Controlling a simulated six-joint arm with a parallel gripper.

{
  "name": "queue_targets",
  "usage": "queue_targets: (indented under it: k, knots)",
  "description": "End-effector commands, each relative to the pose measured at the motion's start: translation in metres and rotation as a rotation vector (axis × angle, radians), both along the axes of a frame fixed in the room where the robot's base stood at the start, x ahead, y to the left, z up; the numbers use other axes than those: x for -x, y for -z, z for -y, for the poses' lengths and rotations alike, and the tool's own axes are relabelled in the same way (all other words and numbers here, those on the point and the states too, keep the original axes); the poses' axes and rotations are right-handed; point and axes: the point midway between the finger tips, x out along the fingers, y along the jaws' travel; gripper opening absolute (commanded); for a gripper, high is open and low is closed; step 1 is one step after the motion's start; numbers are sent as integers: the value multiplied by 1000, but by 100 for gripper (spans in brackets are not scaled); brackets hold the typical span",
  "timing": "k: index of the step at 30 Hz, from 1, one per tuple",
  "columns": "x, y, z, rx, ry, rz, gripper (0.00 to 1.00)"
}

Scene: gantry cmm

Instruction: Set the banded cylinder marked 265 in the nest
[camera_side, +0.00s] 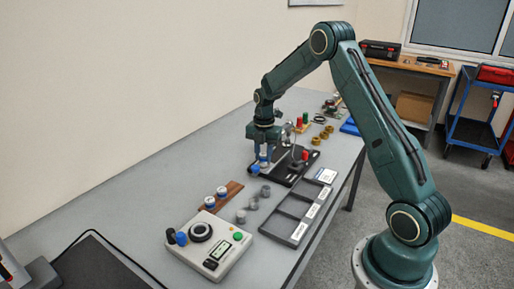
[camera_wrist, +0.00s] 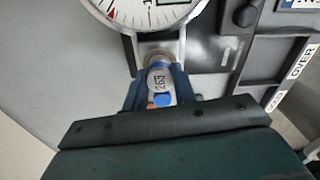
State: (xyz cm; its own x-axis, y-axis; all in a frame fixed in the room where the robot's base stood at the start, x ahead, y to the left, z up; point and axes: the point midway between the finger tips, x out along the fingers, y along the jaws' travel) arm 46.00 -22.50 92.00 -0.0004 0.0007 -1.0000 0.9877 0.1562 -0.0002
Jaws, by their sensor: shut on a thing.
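My gripper (camera_side: 264,153) is at the black gauge stand (camera_side: 287,172) in the side view, pointing down. In the wrist view my gripper (camera_wrist: 158,88) is shut on a banded cylinder (camera_wrist: 160,80), pale with blue bands. The cylinder also shows in the side view as a small pale and blue shape low between the fingers. A round white dial (camera_wrist: 150,8) is just beyond it in the wrist view. The nest is not clearly visible, and I cannot tell whether the cylinder touches it.
Two other banded cylinders (camera_side: 222,191) stand on a wooden rack (camera_side: 235,188). Several grey cylinders (camera_side: 253,203) stand beside it. A dark compartment tray (camera_side: 272,221) with labels lies to the right. A control box (camera_side: 209,245) stands at the front. Brass rings (camera_side: 316,141) lie behind the stand.

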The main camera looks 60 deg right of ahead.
Motion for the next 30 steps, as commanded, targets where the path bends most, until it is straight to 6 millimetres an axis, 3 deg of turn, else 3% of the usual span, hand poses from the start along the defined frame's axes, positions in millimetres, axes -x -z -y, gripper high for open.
queue_targets:
  k: [30]
  knots:
    - [0, 9, 0, 0, 0, 0, 0]
